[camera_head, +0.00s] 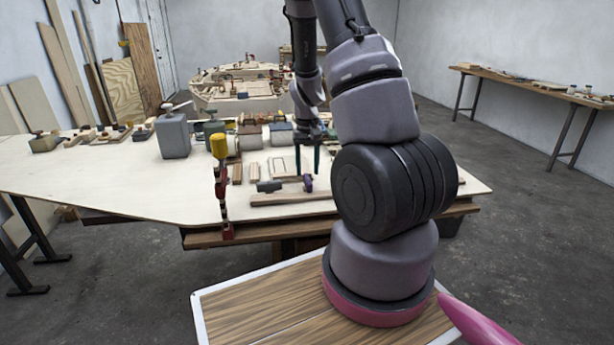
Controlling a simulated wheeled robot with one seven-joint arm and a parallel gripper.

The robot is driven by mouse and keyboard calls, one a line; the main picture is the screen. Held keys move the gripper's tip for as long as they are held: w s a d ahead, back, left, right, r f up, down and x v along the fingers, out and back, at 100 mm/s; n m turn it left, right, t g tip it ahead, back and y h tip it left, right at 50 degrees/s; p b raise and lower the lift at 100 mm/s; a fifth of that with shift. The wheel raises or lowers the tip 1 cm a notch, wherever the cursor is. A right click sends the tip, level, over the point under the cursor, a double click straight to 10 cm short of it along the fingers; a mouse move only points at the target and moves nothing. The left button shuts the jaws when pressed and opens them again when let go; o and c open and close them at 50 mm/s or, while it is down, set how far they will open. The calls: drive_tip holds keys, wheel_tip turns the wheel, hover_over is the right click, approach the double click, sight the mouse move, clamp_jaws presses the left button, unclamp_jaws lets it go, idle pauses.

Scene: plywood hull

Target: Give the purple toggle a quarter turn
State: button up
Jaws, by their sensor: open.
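The purple toggle (308,183) is small and stands at the right part of a wooden strip (290,198) near the front edge of the plywood table. My gripper (307,160) points down with its two dark fingers apart. It is open, with nothing visible between the fingers. In the picture the fingertips are just above the toggle; whether they touch it or how far above they are I cannot tell. The toggle's lower part is too small to make out.
A dark block (269,186) lies left of the toggle. A red and yellow clamp (220,180) grips the table edge further left. Jars, wood pieces and a grey canister (173,136) stand behind. The table's left front (120,185) is clear.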

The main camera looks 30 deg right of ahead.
sight(308, 178)
drive_tip(key=shift+f, duration=1.5)
clamp_jaws()
